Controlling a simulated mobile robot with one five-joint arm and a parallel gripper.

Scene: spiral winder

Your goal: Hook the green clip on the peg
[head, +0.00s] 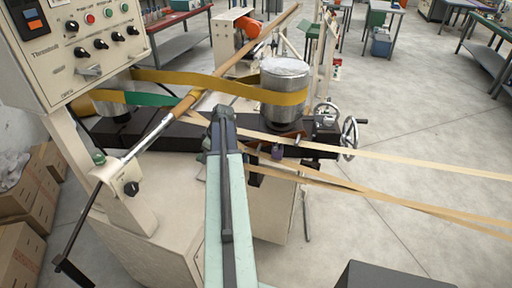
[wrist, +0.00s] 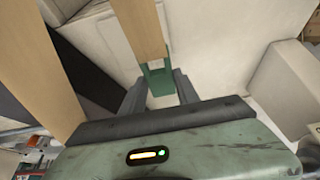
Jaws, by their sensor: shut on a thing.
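In the wrist view the green clip (wrist: 160,80) is between the two grey fingers of my gripper (wrist: 161,84), which is shut on it. The clip looks like a small green frame, at the lower end of a tan strip (wrist: 138,25). I cannot tell whether the strip passes through the clip or behind it. In the head view my arm reaches forward to the dark machine bed, and its end hides the fingers and the clip. I cannot pick out the peg with certainty in either view.
The winder has a metal drum (head: 285,78) with a yellow belt (head: 215,84) around it. A long wooden-coloured rod (head: 245,50) crosses the bed. Tan strips (head: 400,165) run off right. A control panel (head: 85,45) stands left, cartons (head: 25,220) below it.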

